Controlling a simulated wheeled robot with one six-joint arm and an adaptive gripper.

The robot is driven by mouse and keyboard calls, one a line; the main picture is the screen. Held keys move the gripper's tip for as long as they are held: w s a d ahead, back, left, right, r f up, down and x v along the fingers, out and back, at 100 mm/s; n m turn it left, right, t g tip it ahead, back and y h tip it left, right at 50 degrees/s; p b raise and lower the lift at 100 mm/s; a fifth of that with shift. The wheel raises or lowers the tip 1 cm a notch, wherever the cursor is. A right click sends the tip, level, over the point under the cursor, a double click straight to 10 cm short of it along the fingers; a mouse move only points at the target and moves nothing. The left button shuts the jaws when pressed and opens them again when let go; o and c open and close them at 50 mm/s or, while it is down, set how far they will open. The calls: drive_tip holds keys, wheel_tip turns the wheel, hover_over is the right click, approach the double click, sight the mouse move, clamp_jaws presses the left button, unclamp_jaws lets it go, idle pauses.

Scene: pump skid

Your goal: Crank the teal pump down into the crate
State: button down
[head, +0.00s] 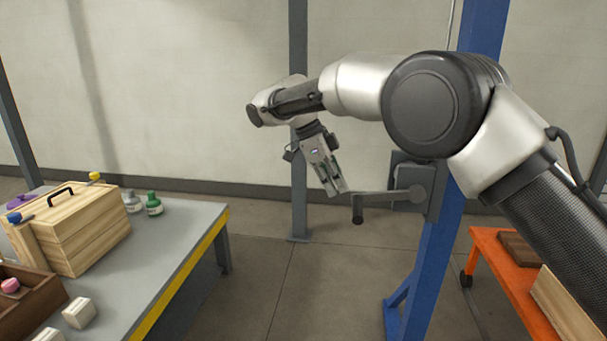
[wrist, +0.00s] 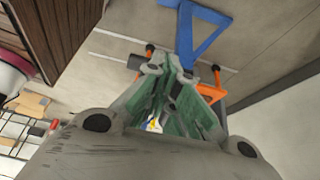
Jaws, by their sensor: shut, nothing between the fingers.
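My gripper (head: 342,191) is shut and empty in the head view, pointing down and to the right. Its fingertips are close to the crank handle (head: 357,209), just above and left of the grip; I cannot tell whether they touch. The crank arm (head: 388,197) runs left from a grey winch box (head: 413,184) on the blue post (head: 440,245), and the grip hangs at its left end. In the wrist view the closed fingers (wrist: 172,68) fill the middle. I cannot make out the teal pump or a crate for it in either view.
A grey workbench (head: 190,240) with a yellow edge stands at left, holding a wooden box (head: 85,230), small bottles (head: 154,204) and a brown tray (head: 30,310). An orange cart (head: 490,250) stands at right behind my arm. The floor between is clear.

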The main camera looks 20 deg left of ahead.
drive_tip(key=s+a+r, duration=0.1)
drive_tip(key=a+r, duration=0.1)
drive_tip(key=a, duration=0.4)
drive_tip(key=shift+s+a+r, duration=0.25)
drive_tip(key=shift+a+r, duration=0.05)
idle(1.0)
